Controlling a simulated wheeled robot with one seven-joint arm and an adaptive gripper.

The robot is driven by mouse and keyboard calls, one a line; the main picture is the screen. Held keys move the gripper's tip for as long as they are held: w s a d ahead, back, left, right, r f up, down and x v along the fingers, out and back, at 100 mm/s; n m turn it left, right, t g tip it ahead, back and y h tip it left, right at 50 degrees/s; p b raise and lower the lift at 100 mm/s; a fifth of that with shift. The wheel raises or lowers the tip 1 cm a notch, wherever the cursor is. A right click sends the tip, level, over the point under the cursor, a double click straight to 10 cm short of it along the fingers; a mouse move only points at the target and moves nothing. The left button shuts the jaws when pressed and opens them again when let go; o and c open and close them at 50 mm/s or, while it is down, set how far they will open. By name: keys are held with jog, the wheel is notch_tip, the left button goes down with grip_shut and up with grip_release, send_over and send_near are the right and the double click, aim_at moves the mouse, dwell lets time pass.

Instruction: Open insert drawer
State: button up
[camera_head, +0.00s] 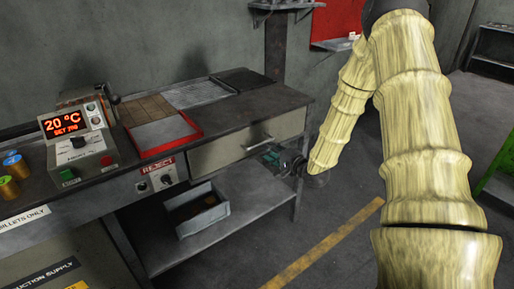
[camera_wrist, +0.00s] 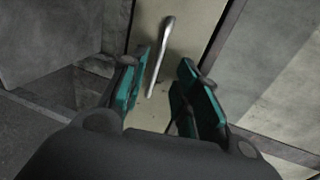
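The insert drawer (camera_head: 232,147) is a pale grey-beige front under the right part of the workbench top. It looks shut, its face level with the bench frame. Its bar handle (camera_head: 259,144) is silver and also shows in the wrist view (camera_wrist: 160,55), running roughly upright there. My gripper (camera_head: 276,160) is just below and right of the handle. In the wrist view its two teal-padded fingers (camera_wrist: 162,90) are spread apart with the handle's near end in the gap between them in the picture. I cannot tell whether they touch it.
A control box (camera_head: 78,140) reading 20 °C stands on the bench's left, with brass-coloured billets (camera_head: 12,175) beside it. A red-rimmed tray (camera_head: 165,152) lies on top. A grey bin (camera_head: 203,214) sits on the lower shelf. The floor right of the bench is open, with a yellow line (camera_head: 325,245).

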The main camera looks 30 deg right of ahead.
aim_at(258, 146)
jog(key=x, duration=0.9)
jog(key=shift+a+f, duration=0.1)
grip_shut()
